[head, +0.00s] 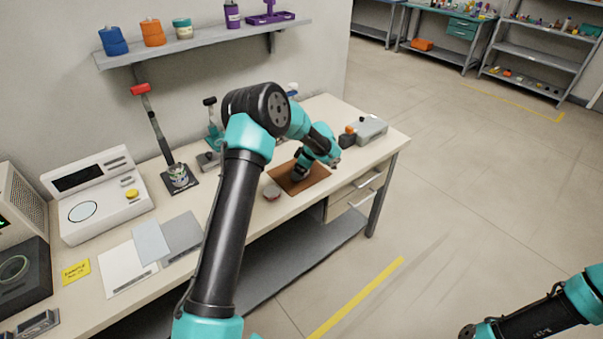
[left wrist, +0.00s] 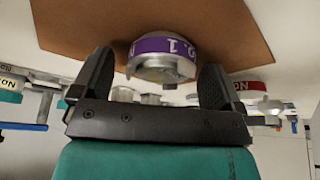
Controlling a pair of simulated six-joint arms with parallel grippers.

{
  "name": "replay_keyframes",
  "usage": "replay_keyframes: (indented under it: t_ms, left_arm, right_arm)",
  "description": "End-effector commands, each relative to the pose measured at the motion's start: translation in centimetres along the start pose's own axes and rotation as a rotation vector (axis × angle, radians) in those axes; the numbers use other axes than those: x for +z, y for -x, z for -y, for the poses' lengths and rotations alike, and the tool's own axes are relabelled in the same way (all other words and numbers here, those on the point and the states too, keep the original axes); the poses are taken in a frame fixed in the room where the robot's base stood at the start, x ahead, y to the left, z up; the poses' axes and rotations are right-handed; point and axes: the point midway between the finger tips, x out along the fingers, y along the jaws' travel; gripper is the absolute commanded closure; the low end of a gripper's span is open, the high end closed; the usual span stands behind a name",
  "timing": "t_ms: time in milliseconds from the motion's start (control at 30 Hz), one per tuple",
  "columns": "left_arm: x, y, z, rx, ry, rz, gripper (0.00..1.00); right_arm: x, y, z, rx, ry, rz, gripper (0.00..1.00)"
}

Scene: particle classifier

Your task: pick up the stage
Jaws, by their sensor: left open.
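A silvery round stage (left wrist: 165,65) with a purple, lettered band shows in the left wrist view. It is against the brown mat (left wrist: 225,25) and lies between the two black fingers of my left gripper (left wrist: 158,75). The fingers are apart, with a visible gap on the right side; I cannot tell whether the left one touches. In the head view my left gripper (head: 318,170) is low over the brown mat (head: 312,184) near the bench's right end, and it hides the stage there. My right arm enters at the lower right; its gripper is out of frame.
A grey box (head: 371,129) stands behind the mat to the right. A red-topped stand (head: 158,130) and a white instrument (head: 97,195) are further left. A shelf (head: 200,47) hangs above the bench.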

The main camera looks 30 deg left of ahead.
Motion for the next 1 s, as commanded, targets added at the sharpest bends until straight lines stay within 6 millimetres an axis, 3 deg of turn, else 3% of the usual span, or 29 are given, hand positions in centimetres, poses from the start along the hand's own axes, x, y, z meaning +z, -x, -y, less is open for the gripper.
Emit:
replay_keyframes:
  t_ms: [267, 833, 1000]
  left_arm:
    - [0.00, 0.04, 0.00, 0.000, 0.000, 0.000, 0.08]
    - [-0.01, 0.04, 0.00, 0.000, 0.000, 0.000, 0.63]
    - [-0.03, 0.07, -0.02, 0.001, 0.000, 0.000, 0.64]
  right_arm:
    - [0.00, 0.00, 0.00, 0.000, 0.000, 0.000, 0.57]
    - [0.00, 0.00, 0.00, 0.000, 0.000, 0.000, 0.57]
    - [0.00, 0.00, 0.00, 0.000, 0.000, 0.000, 0.57]
